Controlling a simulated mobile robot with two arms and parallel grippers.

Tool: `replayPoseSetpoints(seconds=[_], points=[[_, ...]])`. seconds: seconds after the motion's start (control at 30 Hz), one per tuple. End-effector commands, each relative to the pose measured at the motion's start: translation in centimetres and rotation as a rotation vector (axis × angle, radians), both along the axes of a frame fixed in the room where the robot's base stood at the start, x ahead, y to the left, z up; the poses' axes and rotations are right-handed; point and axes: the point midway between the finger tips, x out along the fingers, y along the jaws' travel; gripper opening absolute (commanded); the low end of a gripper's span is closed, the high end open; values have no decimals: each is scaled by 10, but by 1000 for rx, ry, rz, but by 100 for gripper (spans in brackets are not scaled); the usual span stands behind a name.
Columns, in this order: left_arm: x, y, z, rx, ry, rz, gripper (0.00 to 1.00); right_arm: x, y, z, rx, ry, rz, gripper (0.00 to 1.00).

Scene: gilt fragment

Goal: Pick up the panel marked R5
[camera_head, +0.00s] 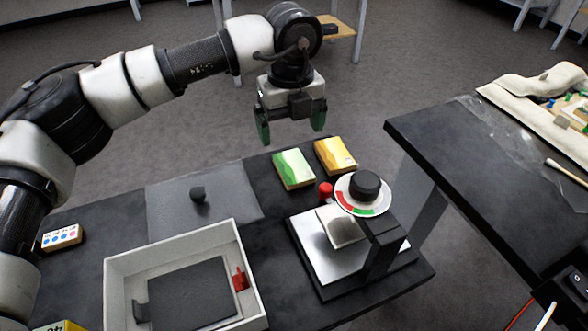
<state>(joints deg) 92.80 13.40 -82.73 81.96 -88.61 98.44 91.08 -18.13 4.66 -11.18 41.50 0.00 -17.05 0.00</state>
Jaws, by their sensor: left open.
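I cannot read an R5 mark on anything in view. A green and white block (293,169) and a yellow block (335,155) lie side by side at the back of the dark table. A small white block with coloured dots (61,237) lies at the far left. Part of another yellow block (62,326) shows at the bottom left edge. My left gripper (291,124) is open and empty, pointing down. In the picture it is just above the green block, apart from it. My right gripper is not in view.
A white open box (254,276) holding a dark plate (190,290) stands at the front. A press-like device with a round dial (362,194) stands at the right. A grey plate with a knob (198,195) lies behind the box. Another dark table (440,130) is at right.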

Motion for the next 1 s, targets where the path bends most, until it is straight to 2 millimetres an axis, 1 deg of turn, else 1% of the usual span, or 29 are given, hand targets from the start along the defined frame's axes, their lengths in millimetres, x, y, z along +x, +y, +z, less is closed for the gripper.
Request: replayPoseSetpoints(seconds=[0.03, 0.13, 0.2, 0.37, 0.63, 0.73, 0.9, 0.97, 1.0], points=[[-1, 0, -9, 0, 4, -1, 92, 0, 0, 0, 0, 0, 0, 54], [-1, 0, -26, -1, 4, -1, 92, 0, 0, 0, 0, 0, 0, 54], [-1, 0, -33, -2, 3, -1, 92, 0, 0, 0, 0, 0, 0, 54], [-1, -1, -44, -3, 2, -1, 92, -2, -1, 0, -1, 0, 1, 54], [-4, -4, -83, -4, 6, -1, 92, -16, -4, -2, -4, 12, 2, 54], [-4, -4, -89, -5, 2, -1, 92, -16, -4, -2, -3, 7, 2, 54], [-3, -4, -89, -5, 2, -1, 92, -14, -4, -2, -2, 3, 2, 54], [-3, -4, -89, -5, 2, -1, 84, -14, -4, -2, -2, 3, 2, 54], [-3, -4, -89, -5, 2, -1, 78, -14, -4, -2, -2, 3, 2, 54]])
